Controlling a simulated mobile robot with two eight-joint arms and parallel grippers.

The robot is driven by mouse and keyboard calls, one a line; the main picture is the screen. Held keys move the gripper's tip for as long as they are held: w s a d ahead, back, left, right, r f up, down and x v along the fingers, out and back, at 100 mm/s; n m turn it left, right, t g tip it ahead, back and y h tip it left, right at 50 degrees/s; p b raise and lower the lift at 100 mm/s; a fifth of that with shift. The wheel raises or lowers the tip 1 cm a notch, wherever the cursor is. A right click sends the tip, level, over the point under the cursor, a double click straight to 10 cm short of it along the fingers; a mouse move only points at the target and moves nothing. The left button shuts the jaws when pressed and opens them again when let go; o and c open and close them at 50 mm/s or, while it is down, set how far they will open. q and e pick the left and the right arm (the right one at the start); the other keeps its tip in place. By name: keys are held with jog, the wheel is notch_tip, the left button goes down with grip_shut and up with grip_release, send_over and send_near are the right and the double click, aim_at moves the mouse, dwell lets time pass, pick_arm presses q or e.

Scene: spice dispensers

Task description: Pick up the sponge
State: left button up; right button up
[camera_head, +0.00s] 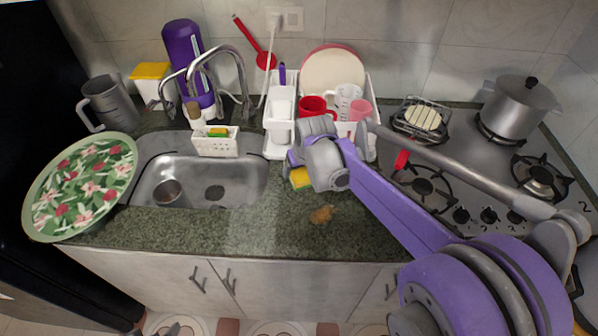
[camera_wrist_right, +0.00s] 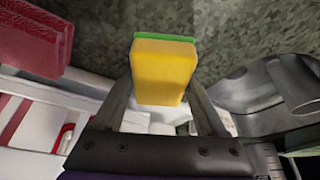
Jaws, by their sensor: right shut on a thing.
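The sponge is yellow with a green face. In the head view the sponge (camera_head: 300,178) shows at the left end of my right arm, over the green stone counter just right of the sink. In the right wrist view the sponge (camera_wrist_right: 163,72) sits between the two fingers of my right gripper (camera_wrist_right: 160,95), which is shut on it. The right gripper (camera_head: 296,168) is mostly hidden behind its own wrist in the head view. I cannot tell how far the sponge is above the counter. My left gripper is not in view.
A steel sink (camera_head: 245,185) holds a small metal cup (camera_head: 168,192). A white dish rack (camera_head: 279,120) with red cups stands behind my right wrist. An orange-brown stain (camera_head: 321,214) lies on the counter. A floral tray (camera_head: 80,190) is at left, a stove with a pot (camera_head: 518,108) at right.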

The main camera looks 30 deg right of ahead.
jog(key=c, duration=0.3)
jog(key=shift+c, duration=0.2)
jog(key=shift+r, duration=0.15)
notch_tip(320, 180, up, 10)
jog(key=shift+r+p, duration=0.1)
jog(key=shift+p, duration=0.4)
